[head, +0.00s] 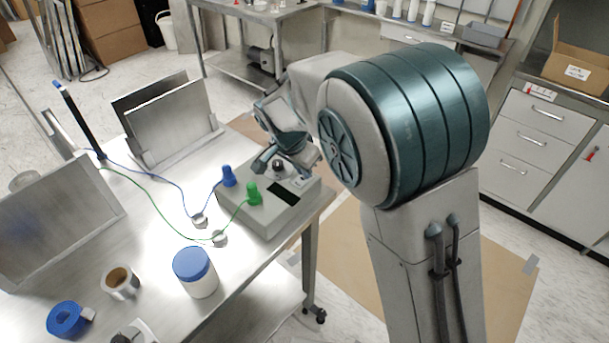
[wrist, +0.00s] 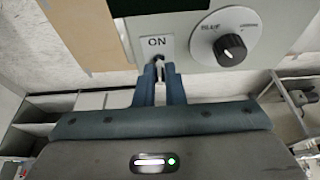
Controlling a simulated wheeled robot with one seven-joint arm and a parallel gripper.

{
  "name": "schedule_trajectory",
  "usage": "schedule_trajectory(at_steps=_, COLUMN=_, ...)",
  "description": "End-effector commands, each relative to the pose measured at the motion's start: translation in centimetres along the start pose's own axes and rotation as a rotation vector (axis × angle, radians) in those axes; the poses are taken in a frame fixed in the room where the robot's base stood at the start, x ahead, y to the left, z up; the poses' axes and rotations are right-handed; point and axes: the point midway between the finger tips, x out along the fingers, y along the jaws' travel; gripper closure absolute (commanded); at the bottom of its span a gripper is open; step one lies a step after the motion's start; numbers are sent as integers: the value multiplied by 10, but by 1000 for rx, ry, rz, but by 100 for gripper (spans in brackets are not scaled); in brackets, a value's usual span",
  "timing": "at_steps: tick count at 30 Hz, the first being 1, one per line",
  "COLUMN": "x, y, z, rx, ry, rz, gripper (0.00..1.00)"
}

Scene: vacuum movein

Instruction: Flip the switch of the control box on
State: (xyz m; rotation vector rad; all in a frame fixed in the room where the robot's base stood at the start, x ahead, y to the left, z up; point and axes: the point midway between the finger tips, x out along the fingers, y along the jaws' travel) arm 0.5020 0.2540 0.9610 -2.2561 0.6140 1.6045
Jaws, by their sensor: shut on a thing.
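The grey control box (head: 233,207) stands on the metal table at its right side, with a dark display (head: 284,194) and a black knob (head: 278,166) on top. In the wrist view, the box panel (wrist: 185,30) fills the upper middle, with an "ON" label (wrist: 157,42) and the knob (wrist: 232,46) on a white dial. The small metal switch (wrist: 160,65) sits just below the label, between my fingertips. My gripper (wrist: 161,74) is shut on the switch lever. The lever's exact tilt cannot be told. In the head view, my gripper hides the switch.
Blue (head: 228,177) and green (head: 253,194) plugs with cables stand on the box, left of my gripper. A blue-lidded jar (head: 196,272), a tape roll (head: 121,283) and blue tape (head: 68,320) lie nearer on the table. Metal plates (head: 170,122) stand behind.

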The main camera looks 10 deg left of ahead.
Motion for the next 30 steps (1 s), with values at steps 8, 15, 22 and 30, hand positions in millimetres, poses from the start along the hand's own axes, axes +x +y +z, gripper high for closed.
schedule_trajectory(at_steps=8, x=6, y=-1, z=11, rx=-2, ry=175, rz=-5, gripper=100)
schedule_trajectory(at_steps=15, x=6, y=-1, z=16, rx=-1, ry=312, rz=-5, gripper=100)
schedule_trajectory(at_steps=22, x=5, y=-1, z=19, rx=0, ry=423, rz=-3, gripper=100)
schedule_trajectory(at_steps=30, x=3, y=0, z=21, rx=1, ry=511, rz=-2, gripper=100)
